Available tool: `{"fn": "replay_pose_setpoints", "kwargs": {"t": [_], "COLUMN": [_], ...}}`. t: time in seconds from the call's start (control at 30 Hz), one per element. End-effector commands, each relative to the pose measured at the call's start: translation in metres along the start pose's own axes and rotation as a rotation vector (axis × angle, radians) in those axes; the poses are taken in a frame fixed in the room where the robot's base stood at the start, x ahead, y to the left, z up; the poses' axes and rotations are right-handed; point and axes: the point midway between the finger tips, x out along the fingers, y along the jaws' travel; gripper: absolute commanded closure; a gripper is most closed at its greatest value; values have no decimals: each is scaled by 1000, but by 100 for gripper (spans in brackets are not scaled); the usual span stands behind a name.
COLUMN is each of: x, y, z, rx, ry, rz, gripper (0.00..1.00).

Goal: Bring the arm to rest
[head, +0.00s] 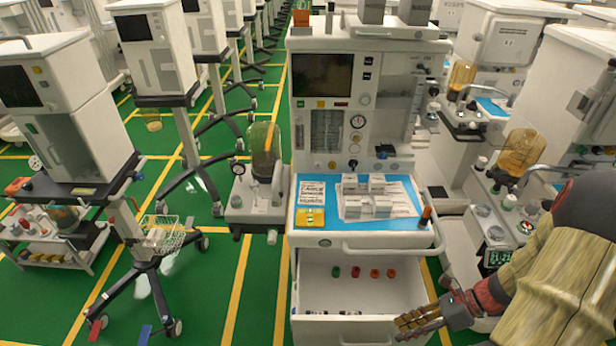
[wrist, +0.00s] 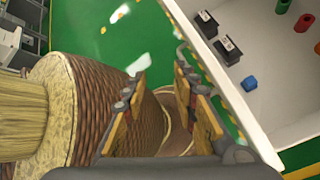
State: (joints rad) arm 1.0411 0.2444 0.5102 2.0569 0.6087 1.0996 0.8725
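My gripper (head: 405,320) is at the right front of an open white drawer (head: 383,295) in the head view, near its right front corner. In the wrist view the two yellow-padded fingers of my gripper (wrist: 158,68) stand apart with nothing held between them. The drawer wall (wrist: 215,65) runs close along the right finger in that view. I cannot tell whether they touch. My arm comes in from the right edge of the head view.
Several coloured caps (head: 356,272) and dark small items lie in the drawer. Above it, a blue-covered worktop (head: 407,222) holds white boxes (head: 368,206) and a yellow packet (head: 310,217). Another cart (head: 565,90) stands to the right. Green floor (head: 265,300) is clear left of the drawer.

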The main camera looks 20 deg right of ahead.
Motion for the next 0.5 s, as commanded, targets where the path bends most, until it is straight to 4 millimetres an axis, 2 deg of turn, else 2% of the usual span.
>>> {"fn": "replay_pose_setpoints", "kwargs": {"t": [0.03, 0.1, 0.27, 0.5], "x": [-6, -13, -27, -42], "y": [5, 14, 37, 85], "z": [19, 40, 88, 155], "rx": [-128, -299, -695, -1293], "ry": [73, 163, 360, 630], "rz": [-3, 0, 14, 42], "gripper": [72, 72, 72, 72]}}
